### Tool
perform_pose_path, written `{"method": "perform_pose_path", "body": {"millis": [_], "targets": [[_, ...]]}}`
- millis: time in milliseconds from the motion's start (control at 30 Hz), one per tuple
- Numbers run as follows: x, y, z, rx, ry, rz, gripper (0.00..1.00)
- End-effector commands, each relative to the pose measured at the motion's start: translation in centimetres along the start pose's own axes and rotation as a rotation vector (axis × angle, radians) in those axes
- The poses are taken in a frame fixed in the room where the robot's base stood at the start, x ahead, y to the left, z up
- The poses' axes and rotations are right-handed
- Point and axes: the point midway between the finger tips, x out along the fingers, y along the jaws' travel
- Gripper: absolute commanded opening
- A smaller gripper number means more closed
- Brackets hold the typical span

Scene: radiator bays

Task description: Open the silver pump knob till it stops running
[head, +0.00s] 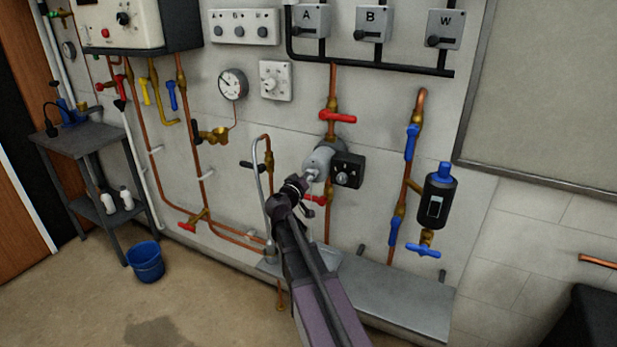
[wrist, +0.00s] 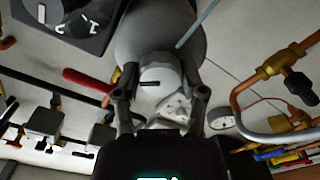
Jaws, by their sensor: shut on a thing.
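The silver pump (head: 322,158) sits on the wall in the copper pipe run, below a red lever valve (head: 337,117). My gripper (head: 297,185) reaches up to the front of the pump and partly covers it in the head view. In the wrist view, the grey pump body (wrist: 160,35) is at the top, and the round silver knob (wrist: 160,82) with a dark mark stands between my two fingers (wrist: 160,97). The fingers are closed on the knob, one on each side. A black box with a dial (head: 347,171) is attached at the pump's right.
A lower red lever (head: 314,200) and a black-handled valve (head: 254,166) are close to my gripper. A grey bench or ledge (head: 390,295) runs below. A blue bucket (head: 145,261) stands on the floor at left. A black filter unit (head: 437,200) hangs at right.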

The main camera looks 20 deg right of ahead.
Motion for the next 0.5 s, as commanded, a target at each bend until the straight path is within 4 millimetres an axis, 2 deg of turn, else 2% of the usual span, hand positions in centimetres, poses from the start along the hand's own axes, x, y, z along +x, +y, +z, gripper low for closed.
{"method": "perform_pose_path", "body": {"millis": [367, 400, 500], "targets": [[0.14, -0.02, -0.11, 0.005, 0.002, 0.001, 0.06], [0.14, -0.02, -0.11, 0.005, 0.002, 0.001, 0.57], [0.13, -0.03, -0.1, 0.005, 0.002, 0.0, 0.87]]}}
